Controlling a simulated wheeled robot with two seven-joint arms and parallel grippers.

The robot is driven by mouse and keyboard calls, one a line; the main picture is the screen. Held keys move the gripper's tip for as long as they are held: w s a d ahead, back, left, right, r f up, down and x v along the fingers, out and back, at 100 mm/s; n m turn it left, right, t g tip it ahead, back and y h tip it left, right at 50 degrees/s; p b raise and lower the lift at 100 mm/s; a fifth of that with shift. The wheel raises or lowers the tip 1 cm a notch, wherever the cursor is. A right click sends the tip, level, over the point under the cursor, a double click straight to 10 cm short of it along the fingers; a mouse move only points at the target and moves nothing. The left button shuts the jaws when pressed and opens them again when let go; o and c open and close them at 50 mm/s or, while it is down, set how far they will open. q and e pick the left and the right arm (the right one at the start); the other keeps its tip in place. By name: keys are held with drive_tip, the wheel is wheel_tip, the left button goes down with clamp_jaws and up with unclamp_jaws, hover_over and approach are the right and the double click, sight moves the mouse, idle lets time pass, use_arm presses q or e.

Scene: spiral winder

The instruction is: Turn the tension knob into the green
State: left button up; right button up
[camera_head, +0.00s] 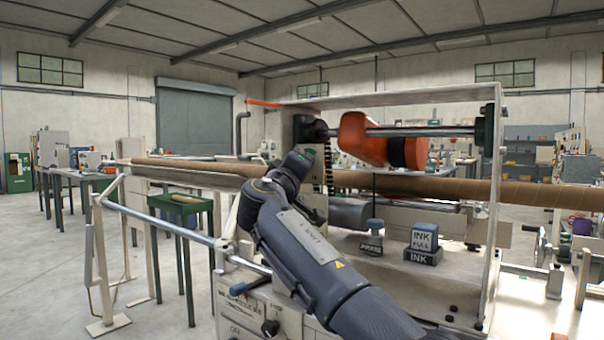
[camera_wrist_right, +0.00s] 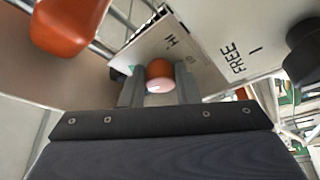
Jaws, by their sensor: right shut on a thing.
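The tension knob (camera_wrist_right: 159,72), round and orange with a pale pinkish lower part, sits on a light panel (camera_wrist_right: 205,62) in the right wrist view. My right gripper (camera_wrist_right: 159,88) is shut on it, with one finger on each side. A small green patch (camera_wrist_right: 131,70) shows just left of the knob, partly hidden by the left finger. The letters HI stand above the knob. Where the knob points cannot be told. In the head view my right arm (camera_head: 300,250) reaches up and left to the machine; the knob is hidden there. My left gripper is not in view.
An orange machine part (camera_head: 362,138) hangs on a steel shaft inside the machine frame. A long brown tube (camera_head: 480,190) runs across behind my arm. An ink block (camera_head: 424,246) stands on the machine bed. A dark round part (camera_wrist_right: 303,50) is at the right, near the lettering FREE.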

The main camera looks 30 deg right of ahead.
drive_tip(key=shift+f, duration=0.1)
drive_tip(key=o, duration=1)
drive_tip(key=shift+c, duration=0.2)
drive_tip(key=b+v, duration=0.1)
drive_tip(key=v, duration=0.6)
drive_tip(key=shift+s+a, duration=0.25)
drive_tip(key=shift+a, duration=0.1)
